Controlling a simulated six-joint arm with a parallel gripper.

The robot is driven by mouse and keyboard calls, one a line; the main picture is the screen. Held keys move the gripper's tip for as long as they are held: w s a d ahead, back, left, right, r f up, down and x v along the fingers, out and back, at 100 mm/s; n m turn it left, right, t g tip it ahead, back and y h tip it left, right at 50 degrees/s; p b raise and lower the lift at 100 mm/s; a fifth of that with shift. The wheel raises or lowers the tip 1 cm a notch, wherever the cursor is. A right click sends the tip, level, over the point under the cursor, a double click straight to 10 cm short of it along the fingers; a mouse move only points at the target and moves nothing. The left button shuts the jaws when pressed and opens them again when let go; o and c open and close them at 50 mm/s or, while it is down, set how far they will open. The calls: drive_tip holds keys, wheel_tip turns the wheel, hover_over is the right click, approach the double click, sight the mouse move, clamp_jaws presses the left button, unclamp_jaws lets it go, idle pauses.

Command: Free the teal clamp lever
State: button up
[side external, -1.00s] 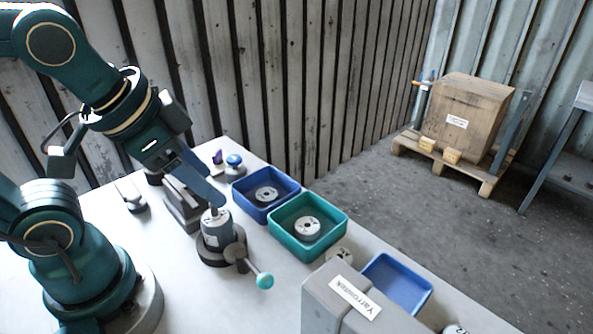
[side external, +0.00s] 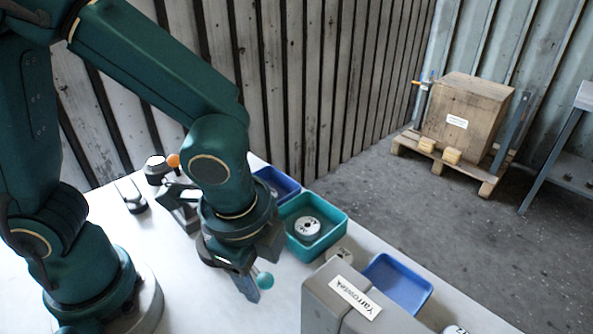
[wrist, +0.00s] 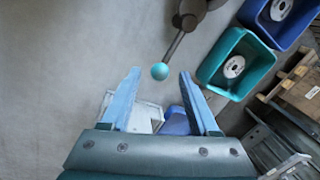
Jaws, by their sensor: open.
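The clamp lever's teal ball (wrist: 160,71) shows in the wrist view at the end of a dark rod (wrist: 175,45). The rod runs up to a dark brown hub (wrist: 188,18) at the top edge. My gripper (wrist: 160,76) is open, with one blue finger on each side of the ball in the picture; contact is not visible. In the side view the teal ball (side external: 265,280) shows just right of my gripper's fingers (side external: 246,288). My arm hides the grey clamped housing and most of the lever there.
A teal bin (side external: 338,232) and a dark blue bin (side external: 288,185) hold round metal parts. A grey block labelled Yarrowtek (side external: 320,292) and a blue tray (side external: 424,296) stand to the right. An orange knob (side external: 172,160) is behind my arm. Bench at the lever's left is clear in the wrist view.

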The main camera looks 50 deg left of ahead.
drive_tip(key=shift+w+a+f, duration=0.1)
drive_tip(key=shift+f, duration=0.75)
clamp_jaws()
idle(0.8)
